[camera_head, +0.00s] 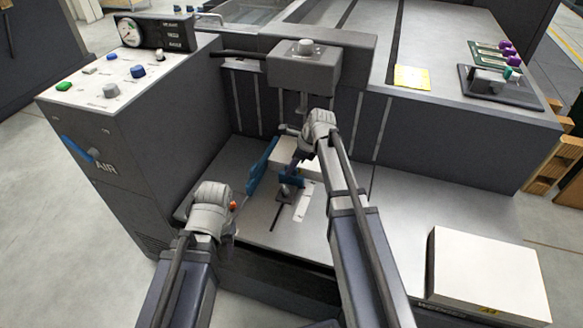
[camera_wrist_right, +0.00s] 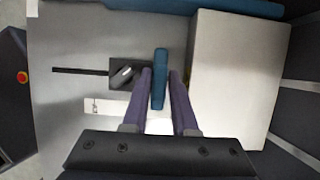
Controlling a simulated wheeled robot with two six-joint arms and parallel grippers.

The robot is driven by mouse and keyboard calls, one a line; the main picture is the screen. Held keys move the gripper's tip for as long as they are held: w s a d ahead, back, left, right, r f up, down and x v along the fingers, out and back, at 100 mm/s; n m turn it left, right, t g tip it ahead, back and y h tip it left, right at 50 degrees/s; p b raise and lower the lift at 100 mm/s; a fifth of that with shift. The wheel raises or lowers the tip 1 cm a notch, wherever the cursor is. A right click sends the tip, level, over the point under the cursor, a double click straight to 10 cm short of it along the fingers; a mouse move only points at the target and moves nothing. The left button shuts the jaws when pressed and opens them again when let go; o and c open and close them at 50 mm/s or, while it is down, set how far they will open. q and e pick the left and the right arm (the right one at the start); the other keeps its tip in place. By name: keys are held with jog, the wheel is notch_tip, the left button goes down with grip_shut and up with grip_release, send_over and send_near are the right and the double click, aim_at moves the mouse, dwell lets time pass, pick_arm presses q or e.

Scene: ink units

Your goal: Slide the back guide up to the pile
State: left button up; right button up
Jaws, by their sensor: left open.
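The back guide is a small upright blue plate (camera_head: 291,180) on a dark slotted base on the feed table. In the right wrist view the blue plate (camera_wrist_right: 160,82) stands between the two purple fingers of my right gripper (camera_wrist_right: 161,90), which look shut on it from both sides. My right gripper (camera_head: 299,160) also shows in the head view. The white pile (camera_wrist_right: 238,82) lies to the right of the guide, with a narrow gap between them; in the head view the pile (camera_head: 291,152) is partly hidden. My left gripper (camera_head: 222,213) hangs at the table's left front edge, empty; its fingers are mostly hidden.
A blue side guide (camera_head: 262,165) stands left of the pile. A grey machine head (camera_head: 304,67) hangs above it. A control cabinet (camera_head: 120,110) rises at left. A white box-like stack (camera_head: 486,275) stands at front right. A dark slot (camera_wrist_right: 80,72) extends left of the guide.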

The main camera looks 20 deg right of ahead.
grip_shut()
dwell(1.0)
